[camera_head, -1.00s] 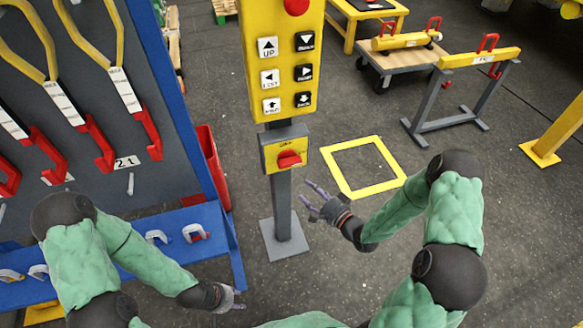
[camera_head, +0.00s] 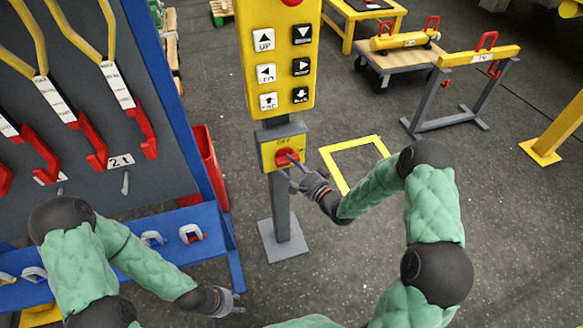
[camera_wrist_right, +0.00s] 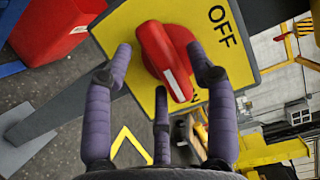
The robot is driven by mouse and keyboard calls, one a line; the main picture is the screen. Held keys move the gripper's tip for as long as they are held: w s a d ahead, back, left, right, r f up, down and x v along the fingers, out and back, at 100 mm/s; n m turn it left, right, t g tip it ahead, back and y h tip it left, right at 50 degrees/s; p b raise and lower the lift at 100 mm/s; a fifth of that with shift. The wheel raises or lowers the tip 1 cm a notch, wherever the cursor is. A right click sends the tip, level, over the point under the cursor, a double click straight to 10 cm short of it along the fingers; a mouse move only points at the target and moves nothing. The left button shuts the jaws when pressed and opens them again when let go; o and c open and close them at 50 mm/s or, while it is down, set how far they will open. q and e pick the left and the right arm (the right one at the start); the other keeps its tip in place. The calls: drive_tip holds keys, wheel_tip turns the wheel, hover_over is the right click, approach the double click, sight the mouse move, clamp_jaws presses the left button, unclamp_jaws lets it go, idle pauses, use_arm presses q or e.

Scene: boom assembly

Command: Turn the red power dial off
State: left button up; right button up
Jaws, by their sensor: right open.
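The red power dial (camera_head: 287,157) sits on a yellow plate (camera_head: 268,153) below the button panel on a grey post. In the right wrist view the dial (camera_wrist_right: 168,60) is large, with a white line along its handle and the word OFF on the plate beside it. The line points away from OFF, toward the lower right. My right gripper (camera_head: 292,169) is at the dial; its purple fingers (camera_wrist_right: 160,88) are spread open on either side of the handle. Contact cannot be told. My left gripper (camera_head: 228,302) is low at the left, away from the dial; its jaw state is unclear.
The yellow button panel (camera_head: 277,60) rises above the dial. A blue rack (camera_head: 172,110) with hooks and slings stands at the left, with a red bin (camera_head: 209,165) beside it. A yellow floor frame (camera_head: 349,143) lies behind my right arm.

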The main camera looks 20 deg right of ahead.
drive_tip(key=shift+w+a, duration=0.1)
drive_tip(key=shift+w, duration=0.05)
clamp_jaws()
